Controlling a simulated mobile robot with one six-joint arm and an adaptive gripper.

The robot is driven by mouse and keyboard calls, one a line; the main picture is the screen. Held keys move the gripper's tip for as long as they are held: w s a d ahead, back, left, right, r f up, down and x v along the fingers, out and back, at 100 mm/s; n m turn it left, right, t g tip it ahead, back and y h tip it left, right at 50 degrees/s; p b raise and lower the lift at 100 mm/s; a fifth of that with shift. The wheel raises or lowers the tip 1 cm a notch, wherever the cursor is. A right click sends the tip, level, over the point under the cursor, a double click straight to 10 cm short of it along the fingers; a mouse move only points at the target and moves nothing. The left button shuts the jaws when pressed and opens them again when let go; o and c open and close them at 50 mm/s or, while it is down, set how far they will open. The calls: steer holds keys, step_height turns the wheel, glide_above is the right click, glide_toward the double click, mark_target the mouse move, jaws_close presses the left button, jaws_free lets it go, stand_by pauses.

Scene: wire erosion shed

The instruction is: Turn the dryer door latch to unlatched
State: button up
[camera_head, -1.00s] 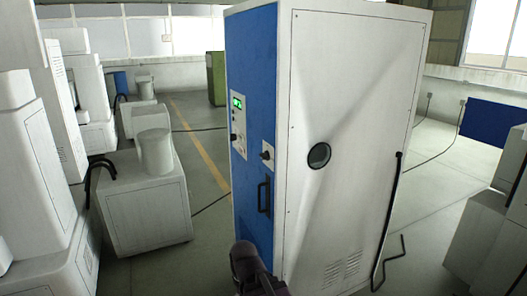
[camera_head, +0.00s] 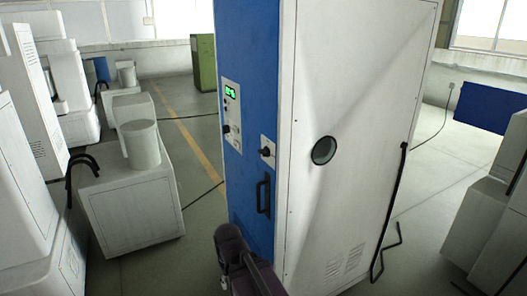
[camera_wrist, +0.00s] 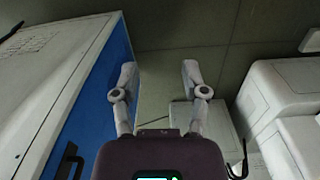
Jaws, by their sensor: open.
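The dryer is a tall cabinet with a blue front (camera_head: 247,90) and a white side. Its door latch, a small black knob on a white plate (camera_head: 266,152), sits on the blue front near the right edge, above a black door handle (camera_head: 263,194). My arm shows at the bottom of the head view, low in front of the dryer; the gripper fingers cannot be made out there. In the wrist view my gripper (camera_wrist: 158,76) is open and empty, with the blue front (camera_wrist: 98,105) to its left and apart from it. The latch is not visible in the wrist view.
A panel with a green display (camera_head: 231,92) and a black knob is left of the latch. White machines (camera_head: 128,190) stand at the left, with open floor between them and the dryer. A black pipe (camera_head: 394,205) runs down the dryer's right side.

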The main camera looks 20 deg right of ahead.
steer(key=shift+o, duration=0.2)
steer(key=shift+a, duration=0.25)
steer(key=o, duration=0.6)
steer(key=shift+w, duration=0.1)
steer(key=shift+c, duration=0.2)
steer(key=m+t+h+p, duration=0.1)
steer(key=m+h+p, duration=0.8)
steer(key=m+h, duration=0.85)
glide_toward(260, 152)
steer(key=a, duration=0.3)
steer(key=shift+d+f+h, duration=0.1)
steer(key=shift+f+h, duration=0.15)
steer(key=shift+f, duration=0.05)
steer(key=shift+d, duration=0.1)
steer(key=d, duration=1.3)
steer(key=shift+w+d, duration=0.3)
